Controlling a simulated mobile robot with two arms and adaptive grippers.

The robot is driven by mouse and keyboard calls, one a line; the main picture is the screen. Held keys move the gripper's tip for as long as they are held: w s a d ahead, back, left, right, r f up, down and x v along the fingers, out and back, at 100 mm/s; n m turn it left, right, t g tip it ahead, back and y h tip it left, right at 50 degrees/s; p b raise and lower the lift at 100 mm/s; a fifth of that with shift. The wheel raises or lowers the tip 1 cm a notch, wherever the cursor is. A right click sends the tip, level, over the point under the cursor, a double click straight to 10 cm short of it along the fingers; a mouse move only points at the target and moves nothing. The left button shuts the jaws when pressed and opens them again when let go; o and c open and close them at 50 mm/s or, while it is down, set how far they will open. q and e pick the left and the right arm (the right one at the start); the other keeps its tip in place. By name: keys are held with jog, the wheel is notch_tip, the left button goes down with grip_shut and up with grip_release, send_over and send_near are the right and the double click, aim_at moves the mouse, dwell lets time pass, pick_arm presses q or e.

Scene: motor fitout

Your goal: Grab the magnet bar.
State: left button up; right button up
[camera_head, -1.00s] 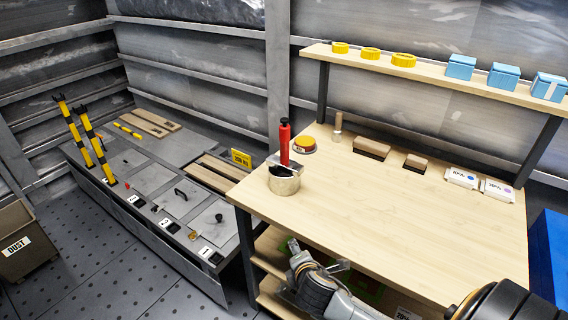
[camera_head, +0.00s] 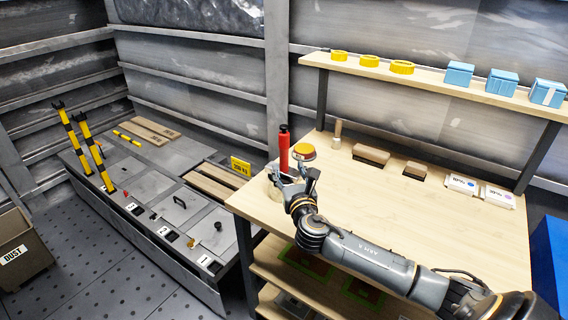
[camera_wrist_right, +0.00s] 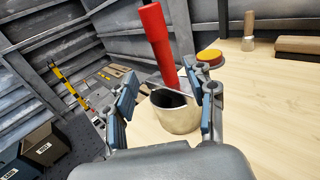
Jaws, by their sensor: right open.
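A red bar (camera_head: 284,150), which I take to be the magnet bar, stands upright at the left end of the wooden workbench (camera_head: 440,225). In the right wrist view the red bar (camera_wrist_right: 158,45) rises tilted, with a thin grey metal part at its lower end, over a cream round pot (camera_wrist_right: 176,119). Whether it stands in the pot or behind it is unclear. My right gripper (camera_head: 294,182) is open at the bench's left end, in front of the bar. In the wrist view its blue-padded fingers (camera_wrist_right: 168,95) flank the bar and pot, empty. My left gripper is out of view.
An orange-topped round pad (camera_head: 303,152), a wooden-handled tool (camera_head: 337,135) and two brown blocks (camera_head: 371,155) lie along the bench's back. White boxes (camera_head: 461,184) are at right. A shelf (camera_head: 430,77) overhangs the back. The bench's middle is clear.

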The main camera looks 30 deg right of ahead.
aim_at(285, 157)
jog(key=x, duration=0.9)
jog(key=shift+d+f, duration=0.15)
jog(key=shift+f, duration=0.1)
jog(key=shift+r, duration=0.15)
grip_shut()
